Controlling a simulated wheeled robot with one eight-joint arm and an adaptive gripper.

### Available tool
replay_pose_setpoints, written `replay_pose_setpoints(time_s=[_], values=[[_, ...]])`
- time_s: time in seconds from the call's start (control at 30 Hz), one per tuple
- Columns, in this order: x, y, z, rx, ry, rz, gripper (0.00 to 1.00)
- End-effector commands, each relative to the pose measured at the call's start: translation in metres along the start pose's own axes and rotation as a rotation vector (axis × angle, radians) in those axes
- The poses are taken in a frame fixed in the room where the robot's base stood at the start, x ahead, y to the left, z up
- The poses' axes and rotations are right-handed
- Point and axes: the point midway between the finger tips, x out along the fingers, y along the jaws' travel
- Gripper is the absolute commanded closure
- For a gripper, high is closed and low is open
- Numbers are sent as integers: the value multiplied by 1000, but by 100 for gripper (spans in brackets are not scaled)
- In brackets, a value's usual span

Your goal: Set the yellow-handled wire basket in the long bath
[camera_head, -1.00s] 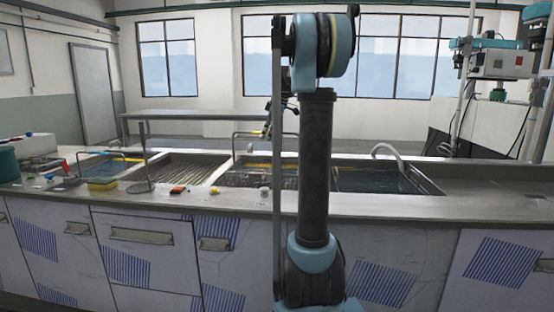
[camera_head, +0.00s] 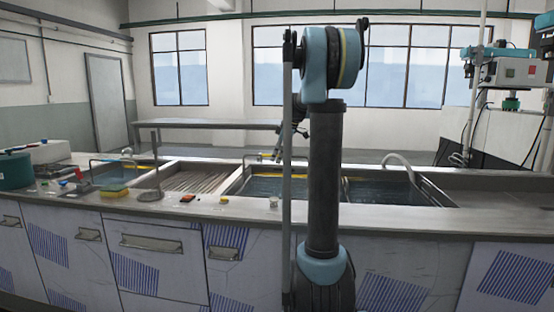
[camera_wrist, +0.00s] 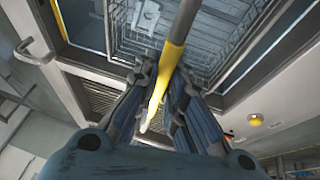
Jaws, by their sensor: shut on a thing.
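The wire basket (camera_wrist: 215,45) is below my gripper in the wrist view, with its mesh inside the long bath's opening. Its yellow handle (camera_wrist: 176,55) runs between my fingers. My gripper (camera_wrist: 164,82) is shut on that handle. The long bath (camera_head: 235,183) lies in the counter behind my arm in the head view and holds dark water. The handle also shows low over the bath's back edge (camera_head: 265,155). I cannot tell whether the basket touches the bath floor.
A slatted drain area (camera_head: 193,179) lies left of the long bath. A smaller bath with blue water (camera_head: 108,175) is further left. A curved tap (camera_head: 402,160) stands at right.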

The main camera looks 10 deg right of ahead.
Motion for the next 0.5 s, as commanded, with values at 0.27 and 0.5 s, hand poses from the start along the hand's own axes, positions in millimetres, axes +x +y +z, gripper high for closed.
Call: replay_pose_setpoints(time_s=[0.27,0.5], values=[[5,-1,2,0,0,0,100],[10,-1,4,0,0,0,100]])
